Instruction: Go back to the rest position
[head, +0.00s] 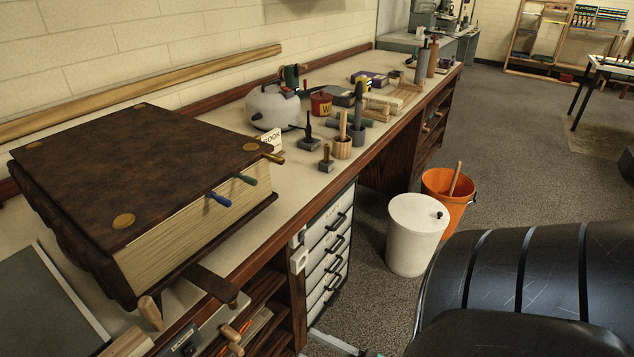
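Neither of my grippers shows in the head view, so I cannot see whether they are open or shut, or whether they hold anything. The task names no other object. A long workbench (222,140) runs from the lower left to the upper middle along a pale block wall.
A large brown book (130,170) lies on the bench's near end. A grey kettle-like pot (272,108) and several tools stand farther along. A white bin (413,235) and an orange bucket (462,197) stand on the carpet (530,150). A black ribbed shape fills the lower right.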

